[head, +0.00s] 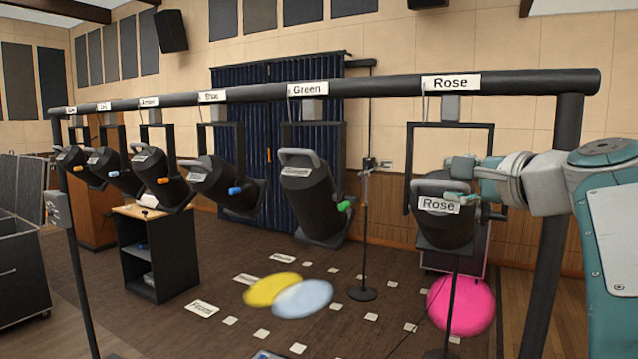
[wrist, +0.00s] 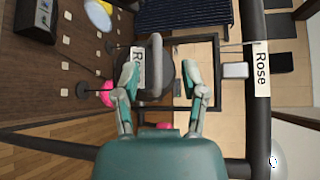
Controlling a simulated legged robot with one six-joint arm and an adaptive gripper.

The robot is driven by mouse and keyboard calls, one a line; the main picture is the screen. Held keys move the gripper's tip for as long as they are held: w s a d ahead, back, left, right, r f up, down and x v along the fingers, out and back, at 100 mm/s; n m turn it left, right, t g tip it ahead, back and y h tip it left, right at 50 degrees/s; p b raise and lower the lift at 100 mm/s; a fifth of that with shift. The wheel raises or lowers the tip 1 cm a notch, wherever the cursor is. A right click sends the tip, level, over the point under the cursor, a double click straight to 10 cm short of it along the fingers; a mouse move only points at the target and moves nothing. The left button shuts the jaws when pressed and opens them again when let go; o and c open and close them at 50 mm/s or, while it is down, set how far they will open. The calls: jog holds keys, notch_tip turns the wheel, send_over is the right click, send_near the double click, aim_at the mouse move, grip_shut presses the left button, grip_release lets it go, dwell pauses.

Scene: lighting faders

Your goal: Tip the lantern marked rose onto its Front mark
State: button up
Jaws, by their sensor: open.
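The rose lantern (head: 442,228) is a black can with a "Rose" label, hung in a yoke at the right end of the bar. Its grey handle (head: 428,186) also shows in the wrist view (wrist: 156,50). My gripper (head: 460,182) is open at the lantern's right side. In the wrist view my gripper's fingers (wrist: 161,80) stand apart, with the handle appearing between them; I cannot tell whether they touch it. The rose light is a pink spot (head: 464,308) on the floor below the lantern.
The bar (head: 380,88) carries several other lanterns to the left, the Green lantern (head: 312,195) nearest. A stand (head: 363,230) rises behind. Yellow (head: 268,288) and pale blue (head: 303,299) spots lie on the floor. A bar post (head: 556,200) stands beside my arm.

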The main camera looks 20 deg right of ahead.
aim_at(443, 186)
jog(key=shift+m+h, duration=0.6)
jog(key=shift+h, duration=0.1)
jog(key=w+d+f, duration=0.1)
jog(key=w, duration=0.1)
jog(key=w+d, duration=0.2)
jog(key=w, duration=0.1)
jog(key=w+d+f, duration=0.1)
jog(key=w, duration=0.2)
jog(key=shift+d+f, duration=0.2)
jog(key=shift+f, duration=0.15)
jog(key=shift+w+a, duration=0.1)
jog(key=shift+w, duration=0.35)
grip_shut()
